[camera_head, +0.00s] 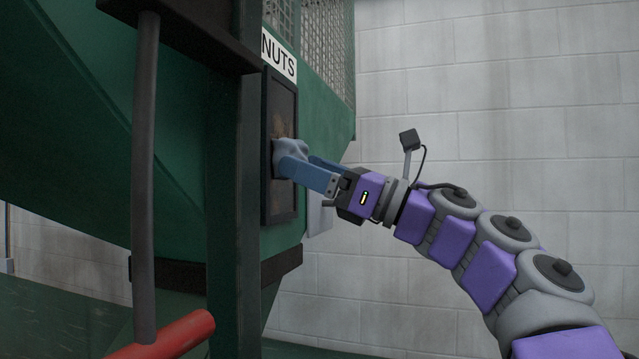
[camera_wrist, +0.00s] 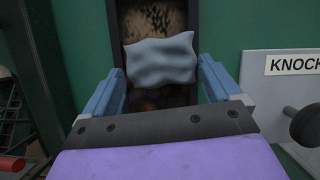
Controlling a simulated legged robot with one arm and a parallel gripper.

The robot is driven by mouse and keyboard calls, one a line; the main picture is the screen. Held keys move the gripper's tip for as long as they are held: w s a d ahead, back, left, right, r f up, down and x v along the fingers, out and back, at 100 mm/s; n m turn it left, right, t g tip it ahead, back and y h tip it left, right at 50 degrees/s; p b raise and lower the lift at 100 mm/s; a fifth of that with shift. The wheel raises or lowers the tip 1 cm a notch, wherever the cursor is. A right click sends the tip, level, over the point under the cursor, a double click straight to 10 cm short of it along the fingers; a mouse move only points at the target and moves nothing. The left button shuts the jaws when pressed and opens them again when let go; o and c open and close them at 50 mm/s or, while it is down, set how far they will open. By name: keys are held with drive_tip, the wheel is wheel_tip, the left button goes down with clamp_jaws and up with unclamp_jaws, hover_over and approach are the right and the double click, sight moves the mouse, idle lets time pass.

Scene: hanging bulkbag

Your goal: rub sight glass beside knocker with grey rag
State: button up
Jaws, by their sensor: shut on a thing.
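The sight glass (camera_head: 283,115) is a tall dark-framed window in the green hopper wall, under a "NUTS" label. In the wrist view its pane (camera_wrist: 150,20) shows brownish contents and smudges behind the rag. My gripper (camera_head: 282,160) is shut on the grey rag (camera_head: 292,149), with a blue finger on each side of it. The rag also shows in the wrist view (camera_wrist: 160,62), spread across the middle of the glass. It appears to be against the pane. The knocker (camera_wrist: 305,125) is a dark round part at the right edge of the wrist view, under a "KNOCK" label.
A dark upright post (camera_head: 232,190) stands left of the sight glass. A grey bar with a red handle (camera_head: 165,338) hangs in front at the lower left. A dark ledge (camera_head: 280,265) juts out below the glass. Open space lies on the right before the block wall.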

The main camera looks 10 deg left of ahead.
sight(315, 155)
drive_tip(key=shift+s+a+b, duration=0.15)
drive_tip(key=shift+s+b, duration=0.6)
drive_tip(key=shift+s, duration=0.35)
drive_tip(key=shift+s+a+b, duration=0.1)
drive_tip(key=shift+s+b, duration=0.65)
drive_tip(key=shift+s, duration=0.35)
drive_tip(key=shift+r+p, duration=0.9)
drive_tip(key=shift+r, duration=0.25)
drive_tip(key=shift+w+d+p, duration=0.2)
drive_tip(key=shift+w+p, duration=0.6)
drive_tip(key=shift+w, duration=1.05)
drive_tip(key=shift+w+d+p, duration=0.1)
drive_tip(key=shift+w+p, duration=1.35)
drive_tip(key=shift+w, duration=0.6)
drive_tip(key=shift+d+f, duration=0.1)
drive_tip(key=shift+d, duration=0.05)
drive_tip(key=shift+d+b, duration=0.3)
drive_tip(key=shift+d, duration=0.15)
drive_tip(key=shift+s+d+b, duration=0.15)
drive_tip(key=shift+d+b, duration=0.05)
drive_tip(key=shift+d, duration=1.05)
drive_tip(key=shift+s+d+b, duration=0.1)
drive_tip(key=shift+d+b, duration=0.1)
drive_tip(key=shift+d, duration=1)
